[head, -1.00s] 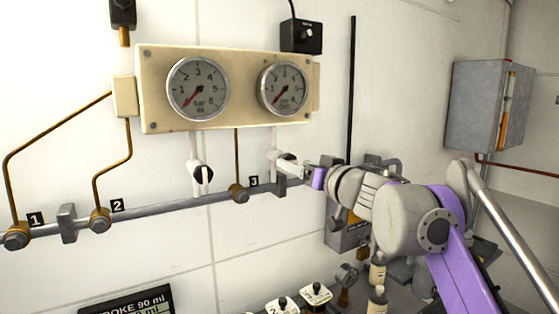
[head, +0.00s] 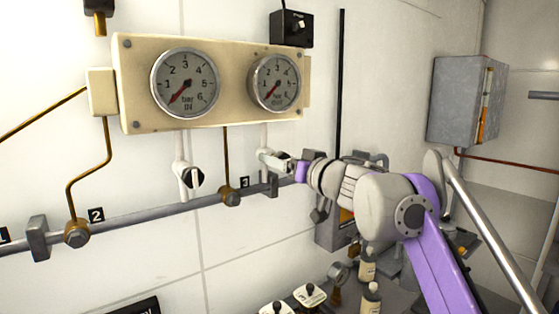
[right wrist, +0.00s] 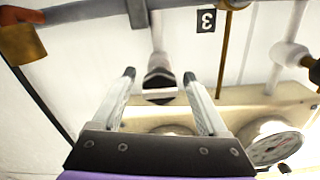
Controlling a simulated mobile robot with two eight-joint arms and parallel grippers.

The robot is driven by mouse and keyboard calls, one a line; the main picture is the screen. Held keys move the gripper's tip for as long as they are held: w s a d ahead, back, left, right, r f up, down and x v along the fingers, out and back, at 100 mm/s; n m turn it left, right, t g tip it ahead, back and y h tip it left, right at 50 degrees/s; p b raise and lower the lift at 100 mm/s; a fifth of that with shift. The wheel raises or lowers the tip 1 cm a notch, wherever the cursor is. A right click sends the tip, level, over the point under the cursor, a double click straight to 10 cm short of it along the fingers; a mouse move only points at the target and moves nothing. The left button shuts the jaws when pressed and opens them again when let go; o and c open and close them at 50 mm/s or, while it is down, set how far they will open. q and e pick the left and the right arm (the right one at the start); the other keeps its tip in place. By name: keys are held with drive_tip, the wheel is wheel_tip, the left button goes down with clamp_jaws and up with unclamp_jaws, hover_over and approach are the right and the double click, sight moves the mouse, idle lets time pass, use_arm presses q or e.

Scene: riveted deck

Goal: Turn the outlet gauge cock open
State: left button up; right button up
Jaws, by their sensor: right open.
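The outlet gauge (head: 274,82), marked OUT, is the right dial on the cream panel. Its cock hangs on a white stem below it, mostly hidden in the head view by my right gripper (head: 270,157). My right gripper (right wrist: 159,75) is open, with one finger on each side of the cock and visible gaps to both. My left gripper is not in view.
The inlet gauge (head: 186,83) and its cock (head: 188,176) are to the left. A grey pipe (head: 150,217) with brass fittings runs below. A black vertical rod (head: 341,80) and a grey wall box (head: 467,100) are to the right. Bottles (head: 367,265) stand below my right arm.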

clamp_jaws()
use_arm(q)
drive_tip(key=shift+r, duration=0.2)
use_arm(e)
drive_tip(key=n+p, duration=0.1)
drive_tip(key=n, duration=0.1)
drive_tip(key=n+p, duration=0.1)
drive_tip(key=shift+r+n, duration=0.2)
drive_tip(key=shift+n, duration=0.2)
drive_tip(key=n+p, duration=0.2)
drive_tip(key=n, duration=0.3)
drive_tip(key=n+p, duration=0.1)
drive_tip(key=n, duration=0.3)
drive_tip(key=shift+n+p, duration=0.35)
drive_tip(key=shift+n, duration=0.05)
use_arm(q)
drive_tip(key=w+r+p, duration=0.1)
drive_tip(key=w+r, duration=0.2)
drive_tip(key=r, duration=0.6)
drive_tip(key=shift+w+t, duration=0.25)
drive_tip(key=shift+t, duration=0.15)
use_arm(e)
drive_tip(key=shift+n, duration=2)
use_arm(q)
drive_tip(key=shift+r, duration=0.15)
use_arm(e)
drive_tip(key=shift+f+n, duration=0.1)
drive_tip(key=shift+n, duration=0.2)
